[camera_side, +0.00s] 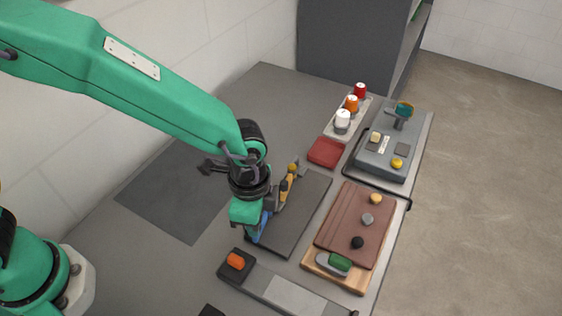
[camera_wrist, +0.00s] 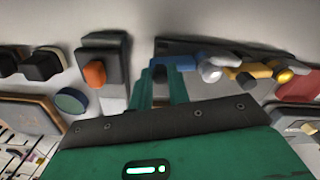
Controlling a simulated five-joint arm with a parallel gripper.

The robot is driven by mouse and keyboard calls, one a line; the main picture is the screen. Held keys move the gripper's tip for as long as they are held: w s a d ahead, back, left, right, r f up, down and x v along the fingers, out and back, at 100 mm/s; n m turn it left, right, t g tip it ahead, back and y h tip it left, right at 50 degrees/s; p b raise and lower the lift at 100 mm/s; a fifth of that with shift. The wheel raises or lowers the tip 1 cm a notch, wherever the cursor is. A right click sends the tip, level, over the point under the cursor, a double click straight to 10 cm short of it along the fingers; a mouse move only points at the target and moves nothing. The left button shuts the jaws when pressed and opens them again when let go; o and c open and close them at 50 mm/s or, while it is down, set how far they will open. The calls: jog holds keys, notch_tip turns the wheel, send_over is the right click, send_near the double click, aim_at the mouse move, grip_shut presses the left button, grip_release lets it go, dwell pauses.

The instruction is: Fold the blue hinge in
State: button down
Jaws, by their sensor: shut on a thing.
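The blue hinge (camera_side: 264,222) is at the left edge of a dark board (camera_side: 300,215), partly hidden by my gripper (camera_side: 252,228) in the side view. In the wrist view the blue hinge (camera_wrist: 181,62) runs to the right from between my green fingers (camera_wrist: 160,85), with a round grey knob at its right end. My gripper is shut on the blue hinge near its left end. A yellow hinge (camera_side: 285,188) stands beside it on the same board, and it also shows in the wrist view (camera_wrist: 252,70). The exact fold angle of the blue hinge is hard to tell.
A dark block with an orange knob (camera_side: 236,261) sits close by at the front. A red tray (camera_side: 325,152), a brown panel (camera_side: 350,225) on a wooden board and a grey box (camera_side: 384,160) stand to the right. The grey table at left is clear.

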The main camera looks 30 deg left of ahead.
jog(key=shift+r, duration=0.1)
jog(key=c, duration=1.3)
grip_release()
jog(key=shift+r, duration=3.9)
